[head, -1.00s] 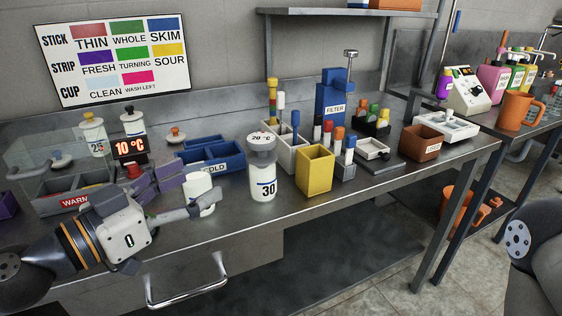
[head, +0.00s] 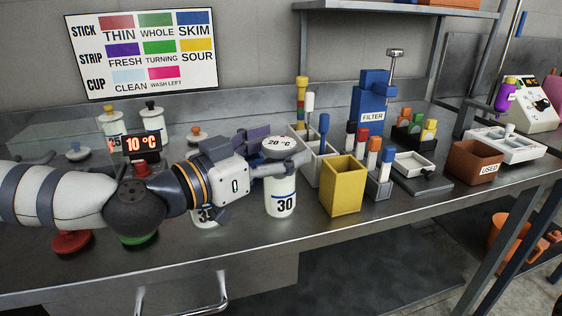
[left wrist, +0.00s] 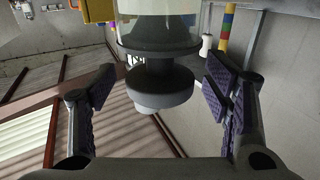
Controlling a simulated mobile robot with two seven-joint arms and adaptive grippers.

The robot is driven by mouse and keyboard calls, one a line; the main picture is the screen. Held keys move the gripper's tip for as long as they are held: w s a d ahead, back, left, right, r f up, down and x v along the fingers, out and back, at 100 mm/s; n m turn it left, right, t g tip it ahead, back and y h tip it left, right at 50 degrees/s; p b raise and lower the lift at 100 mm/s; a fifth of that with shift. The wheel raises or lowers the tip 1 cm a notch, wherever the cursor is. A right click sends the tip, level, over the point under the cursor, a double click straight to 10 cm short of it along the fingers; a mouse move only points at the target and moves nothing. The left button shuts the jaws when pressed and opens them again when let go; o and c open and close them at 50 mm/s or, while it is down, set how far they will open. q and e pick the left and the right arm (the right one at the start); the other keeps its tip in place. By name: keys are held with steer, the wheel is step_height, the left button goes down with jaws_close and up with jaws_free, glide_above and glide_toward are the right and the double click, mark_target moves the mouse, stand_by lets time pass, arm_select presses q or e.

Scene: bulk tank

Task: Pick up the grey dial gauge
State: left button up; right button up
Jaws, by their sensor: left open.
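The grey dial gauge (head: 281,142) sits on top of the white jar marked 30 (head: 281,192), its pale face reading 20 °C. In the left wrist view the gauge shows as a dark grey disc (left wrist: 160,88) between my fingers, beside the jar's clear body (left wrist: 158,30). My left gripper (head: 285,160) reaches in from the left at gauge height. In the left wrist view it (left wrist: 165,105) is open, with a gap on both sides of the disc. My right gripper is out of view.
A yellow box (head: 343,186) stands close right of the jar. A second jar (head: 205,217) is partly hidden under my left gripper. A white rack (head: 316,160) with upright sticks is behind. The counter's front strip right of the yellow box is fairly clear.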

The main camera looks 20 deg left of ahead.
arm_select(q)
steer(key=shift+w+d, duration=0.15)
steer(key=shift+w, duration=0.1)
steer(key=shift+c, duration=0.3)
steer(key=c, duration=1.3)
